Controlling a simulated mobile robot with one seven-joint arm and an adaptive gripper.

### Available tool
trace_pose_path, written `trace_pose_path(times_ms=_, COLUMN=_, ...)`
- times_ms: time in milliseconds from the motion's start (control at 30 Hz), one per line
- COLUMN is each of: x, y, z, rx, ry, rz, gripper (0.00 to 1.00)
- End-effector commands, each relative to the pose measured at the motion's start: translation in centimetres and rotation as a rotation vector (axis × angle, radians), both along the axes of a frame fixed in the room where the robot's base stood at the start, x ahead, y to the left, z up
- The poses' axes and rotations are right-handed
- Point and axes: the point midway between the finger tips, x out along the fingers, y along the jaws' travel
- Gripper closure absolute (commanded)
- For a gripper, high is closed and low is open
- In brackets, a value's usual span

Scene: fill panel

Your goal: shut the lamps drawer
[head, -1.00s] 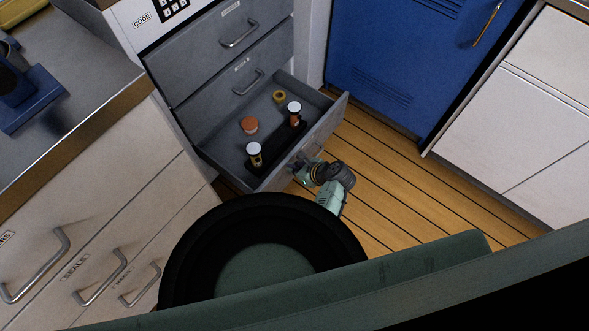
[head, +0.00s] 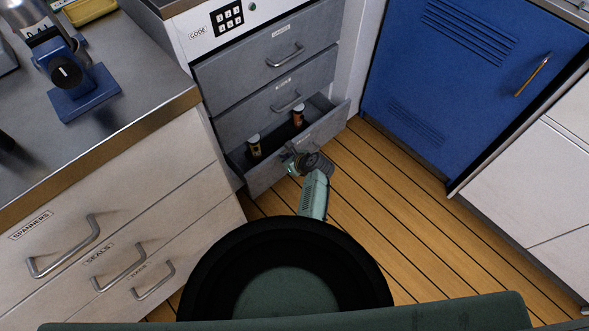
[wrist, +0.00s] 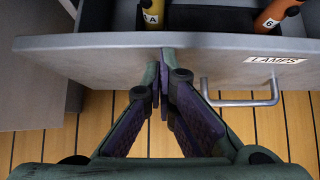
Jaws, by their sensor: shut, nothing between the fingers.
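The lamps drawer (head: 322,134) is the bottom drawer of the grey stack and stands partly open. Its front carries a LAMPS label (wrist: 276,61) and a bar handle (wrist: 240,101) in the wrist view. Inside stand a yellow-orange cylinder (head: 255,147) and an orange-red one (head: 298,116), which also show at the top of the wrist view. My gripper (wrist: 160,85) is shut and empty, its fingertips at the drawer front, left of the handle; they look to be touching it. In the head view my gripper (head: 292,160) is partly hidden by my wrist.
Two shut grey drawers (head: 270,60) sit above, under a keypad (head: 227,20). A white drawer unit with a spanners drawer (head: 120,190) stands at left, its metal counter holding a blue device (head: 82,90). A blue locker (head: 460,80) stands at right. Bare wooden floor (head: 390,200) lies between.

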Motion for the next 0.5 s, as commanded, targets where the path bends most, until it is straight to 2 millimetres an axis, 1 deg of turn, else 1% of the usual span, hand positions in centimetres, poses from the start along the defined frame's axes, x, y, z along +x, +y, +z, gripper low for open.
trace_pose_path(times_ms=33, x=0.9, y=0.8, z=0.0, rx=-0.001, ry=-0.002, rz=0.004, gripper=1.00)
trace_pose_path(times_ms=200, x=3.4, y=2.7, z=-0.1, rx=-0.001, ry=-0.002, rz=0.004, gripper=1.00)
trace_pose_path(times_ms=500, x=7.0, y=5.5, z=-0.1, rx=0.001, ry=-0.001, rz=0.003, gripper=1.00)
